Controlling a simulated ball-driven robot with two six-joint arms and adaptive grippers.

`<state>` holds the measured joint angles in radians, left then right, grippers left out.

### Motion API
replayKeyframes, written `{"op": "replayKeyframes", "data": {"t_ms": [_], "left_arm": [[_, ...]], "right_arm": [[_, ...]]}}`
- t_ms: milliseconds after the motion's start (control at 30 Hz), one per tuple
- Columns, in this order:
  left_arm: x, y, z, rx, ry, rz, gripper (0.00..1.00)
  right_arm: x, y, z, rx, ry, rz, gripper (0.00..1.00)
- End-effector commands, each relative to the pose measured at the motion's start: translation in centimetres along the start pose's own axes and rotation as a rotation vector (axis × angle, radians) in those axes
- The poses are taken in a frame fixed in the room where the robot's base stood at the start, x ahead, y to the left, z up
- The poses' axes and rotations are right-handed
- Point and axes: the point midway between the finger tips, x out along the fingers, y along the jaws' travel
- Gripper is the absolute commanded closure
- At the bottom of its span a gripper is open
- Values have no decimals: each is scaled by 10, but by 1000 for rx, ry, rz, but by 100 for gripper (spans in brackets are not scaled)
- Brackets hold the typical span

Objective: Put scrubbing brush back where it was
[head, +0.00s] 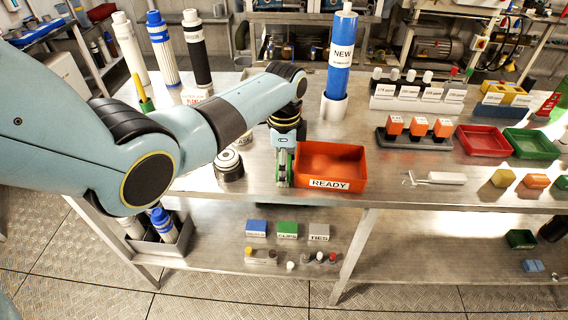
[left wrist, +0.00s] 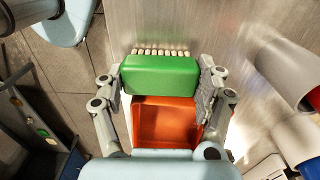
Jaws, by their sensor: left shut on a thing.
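The scrubbing brush (left wrist: 160,76) has a green block back and a row of pale bristles along its far edge in the left wrist view. My left gripper (left wrist: 160,88) is shut on it, with one finger against each end. In the head view my left gripper (head: 284,170) points down at the left end of the orange READY tray (head: 345,172). Little of the brush shows there. The orange tray also shows close beside the brush in the left wrist view (left wrist: 165,122). I cannot tell whether the brush touches the tray or the table. My right gripper is not in view.
A round black-and-white part (head: 229,168) stands just left of the gripper. The blue NEW cartridge (head: 340,60) stands upright behind the tray. A white-handled tool (head: 440,178), a red tray (head: 484,141) and a green tray (head: 528,143) lie to the right.

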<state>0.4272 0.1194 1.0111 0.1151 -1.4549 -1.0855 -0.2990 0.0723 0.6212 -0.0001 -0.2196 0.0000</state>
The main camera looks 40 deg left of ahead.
Motion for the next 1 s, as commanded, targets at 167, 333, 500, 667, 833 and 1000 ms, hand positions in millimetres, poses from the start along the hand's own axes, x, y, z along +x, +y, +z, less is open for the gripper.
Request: {"op": "replayKeyframes", "data": {"t_ms": [167, 333, 500, 667, 833, 1000], "left_arm": [[3, 0, 0, 0, 0, 0, 24], [3, 0, 0, 0, 0, 0, 4], [3, 0, 0, 0, 0, 0, 4], [-2, 0, 0, 0, 0, -1, 4], [-29, -1, 0, 1, 1, -5, 4], [-68, -1, 0, 0, 1, -5, 4]], "right_arm": [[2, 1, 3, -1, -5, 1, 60], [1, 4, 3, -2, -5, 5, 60], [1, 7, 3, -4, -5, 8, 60], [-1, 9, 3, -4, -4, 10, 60], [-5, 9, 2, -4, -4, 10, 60], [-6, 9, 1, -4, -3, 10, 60]]}}
